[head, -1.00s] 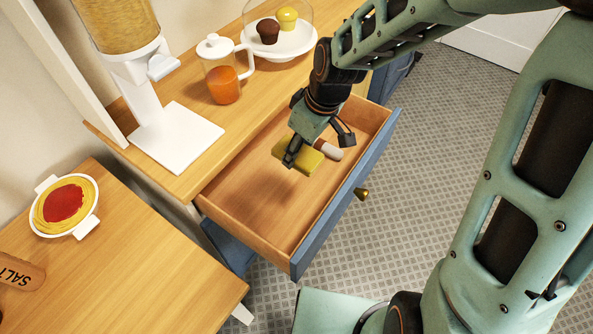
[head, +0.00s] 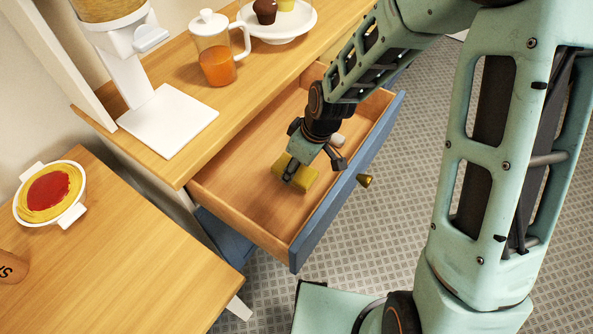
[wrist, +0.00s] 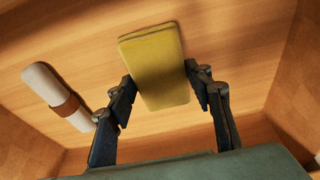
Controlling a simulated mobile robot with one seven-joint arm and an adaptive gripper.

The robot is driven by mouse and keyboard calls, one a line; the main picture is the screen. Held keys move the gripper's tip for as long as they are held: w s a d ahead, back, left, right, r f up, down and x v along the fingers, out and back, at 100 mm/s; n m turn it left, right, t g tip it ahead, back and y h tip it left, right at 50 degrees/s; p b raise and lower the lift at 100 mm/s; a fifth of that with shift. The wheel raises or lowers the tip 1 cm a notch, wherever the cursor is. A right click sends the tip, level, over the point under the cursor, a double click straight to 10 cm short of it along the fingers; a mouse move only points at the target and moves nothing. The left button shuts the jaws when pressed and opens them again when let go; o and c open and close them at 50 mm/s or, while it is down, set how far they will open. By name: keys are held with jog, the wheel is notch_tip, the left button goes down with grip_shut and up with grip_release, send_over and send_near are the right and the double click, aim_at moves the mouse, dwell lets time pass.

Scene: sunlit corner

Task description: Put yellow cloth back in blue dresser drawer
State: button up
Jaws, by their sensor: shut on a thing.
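The yellow cloth (head: 306,182) is a folded block inside the open blue dresser drawer (head: 350,187). My gripper (head: 291,172) reaches down into the drawer and is shut on the cloth. In the wrist view the cloth (wrist: 154,62) lies between the two fingers (wrist: 160,92), close above or touching the wooden drawer floor; I cannot tell which. The fingers and wrist hide part of it in the head view. The drawer has wooden inner walls, a blue front and a brass knob (head: 364,180).
A white roll with a brown band (wrist: 57,100) lies in the drawer left of the cloth in the wrist view. On the dresser top stand a juice pitcher (head: 215,62), a white dispenser (head: 167,120) and a cake plate (head: 290,27). A pasta dish (head: 50,193) sits on the nearer table.

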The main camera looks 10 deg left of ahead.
aim_at(307, 176)
notch_tip(307, 176, down, 2)
jog(key=shift+f, duration=0.15)
jog(key=o, duration=1.1)
jog(key=shift+r, duration=0.5)
jog(key=p+v, duration=0.2)
jog(key=v, duration=0.9)
jog(key=shift+p, duration=0.4)
jog(key=shift+r, duration=0.1)
